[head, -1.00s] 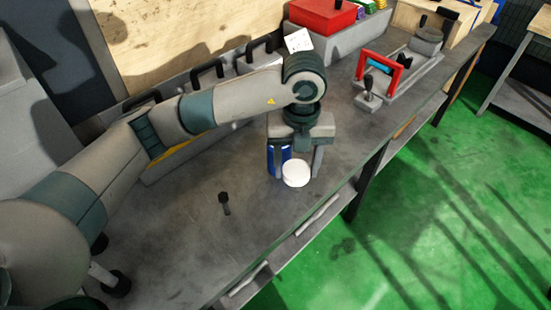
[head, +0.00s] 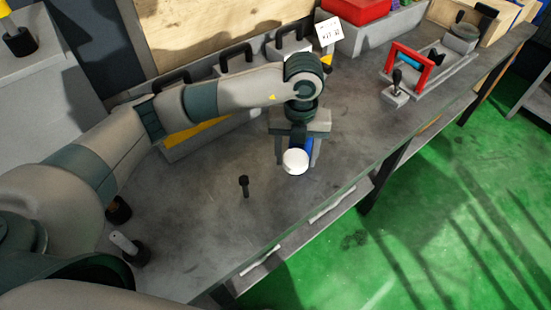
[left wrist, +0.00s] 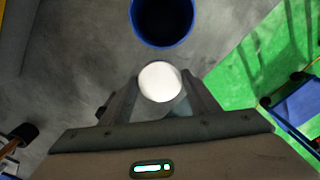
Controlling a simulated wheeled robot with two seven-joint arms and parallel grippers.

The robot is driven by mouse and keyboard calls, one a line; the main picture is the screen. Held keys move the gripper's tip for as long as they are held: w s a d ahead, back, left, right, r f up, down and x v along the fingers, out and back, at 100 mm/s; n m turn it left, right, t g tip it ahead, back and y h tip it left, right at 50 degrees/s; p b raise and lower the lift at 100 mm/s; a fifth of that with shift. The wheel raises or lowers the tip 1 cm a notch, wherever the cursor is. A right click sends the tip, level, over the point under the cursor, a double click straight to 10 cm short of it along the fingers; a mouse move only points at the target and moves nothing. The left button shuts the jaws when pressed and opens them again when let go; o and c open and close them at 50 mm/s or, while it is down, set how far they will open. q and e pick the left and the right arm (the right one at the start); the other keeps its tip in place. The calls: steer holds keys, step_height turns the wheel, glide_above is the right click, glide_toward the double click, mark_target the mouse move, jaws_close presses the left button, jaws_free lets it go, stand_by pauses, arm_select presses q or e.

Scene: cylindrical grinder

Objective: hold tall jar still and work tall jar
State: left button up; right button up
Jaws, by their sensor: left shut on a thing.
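The tall jar (head: 295,161) shows as a round white top at the fingertips of my left gripper (head: 297,157), over the grey workbench (head: 210,225). In the left wrist view the jar's white top (left wrist: 160,82) sits between the two fingers of the left gripper (left wrist: 162,90), which is shut on it. Most of the jar's body is hidden, and I cannot tell whether its base touches the bench. A blue round container (head: 308,146) stands just behind the jar, partly covered by the gripper. It shows dark inside in the left wrist view (left wrist: 162,18). My right gripper is not in view.
A small dark upright peg (head: 244,186) stands on the bench left of the jar. The bench's front edge runs close to the jar, with green floor beyond.

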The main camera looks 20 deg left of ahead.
arm_select(q)
steer(key=p, duration=0.2)
glide_above(274, 171)
steer(key=f, duration=0.3)
steer(key=shift+d, duration=0.3)
steer(key=shift+a+f, duration=0.25)
steer(key=shift+f, duration=0.1)
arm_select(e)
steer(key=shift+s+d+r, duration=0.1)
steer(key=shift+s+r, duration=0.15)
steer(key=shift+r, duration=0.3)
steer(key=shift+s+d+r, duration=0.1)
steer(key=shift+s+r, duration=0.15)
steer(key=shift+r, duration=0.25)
arm_select(q)
steer(key=shift+f, duration=0.1)
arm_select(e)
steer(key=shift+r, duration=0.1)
arm_select(q)
step_height(274, 171, down, 3)
steer(key=shift+r+p, duration=0.2)
steer(key=shift+p, duration=0.5)
steer(key=shift+f, duration=0.6)
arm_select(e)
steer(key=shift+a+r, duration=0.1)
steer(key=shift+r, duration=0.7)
